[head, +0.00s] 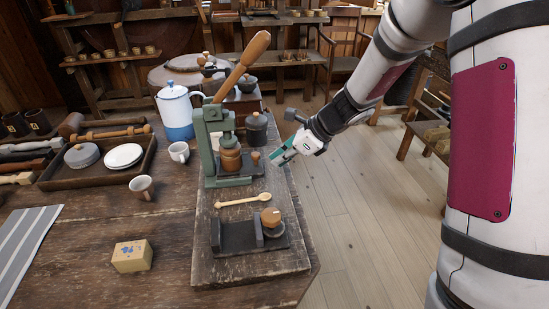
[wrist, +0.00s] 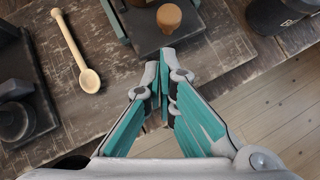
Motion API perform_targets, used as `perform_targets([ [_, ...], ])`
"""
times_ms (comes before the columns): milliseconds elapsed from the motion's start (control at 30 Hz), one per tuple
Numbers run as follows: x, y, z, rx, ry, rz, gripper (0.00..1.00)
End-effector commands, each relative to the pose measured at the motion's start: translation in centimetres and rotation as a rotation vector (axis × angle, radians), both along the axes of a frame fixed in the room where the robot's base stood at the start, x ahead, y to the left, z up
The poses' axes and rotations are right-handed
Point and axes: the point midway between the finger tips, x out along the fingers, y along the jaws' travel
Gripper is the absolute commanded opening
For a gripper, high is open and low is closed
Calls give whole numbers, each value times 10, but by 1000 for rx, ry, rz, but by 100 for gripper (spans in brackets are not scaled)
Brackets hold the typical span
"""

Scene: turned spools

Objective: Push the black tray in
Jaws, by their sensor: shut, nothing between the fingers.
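The black tray (head: 248,170) is a dark flat plate in the base of the green press (head: 213,140), sticking out on its right side. A round wooden knob (head: 255,156) stands on its outer end, and a turned wooden spool (head: 230,160) stands further in. In the wrist view the tray (wrist: 145,40) and its knob (wrist: 168,18) are at the top. My gripper (head: 279,157) is shut and empty, just right of the tray. Its fingertips (wrist: 161,70) point at the tray's outer edge; I cannot tell whether they touch it. The tray's inner end is hidden.
A wooden spoon (head: 243,200) and a black cradle (head: 235,235) lie in front of the press. A dark lidded pot (head: 257,133) stands behind the tray. The press's wooden lever (head: 245,62) rises above.

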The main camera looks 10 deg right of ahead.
Motion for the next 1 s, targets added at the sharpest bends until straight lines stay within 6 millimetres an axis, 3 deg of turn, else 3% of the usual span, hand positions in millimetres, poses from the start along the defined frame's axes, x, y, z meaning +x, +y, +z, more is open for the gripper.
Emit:
perform_targets([
  [400, -23, -52, 62, -2, -2, -1, 0],
  [733, -40, -61, 91, -29, -28, 48, 0],
  [867, -72, -51, 127, -119, -116, 212, 0],
  [1000, -127, -40, 175, -271, -248, 477, 0],
])
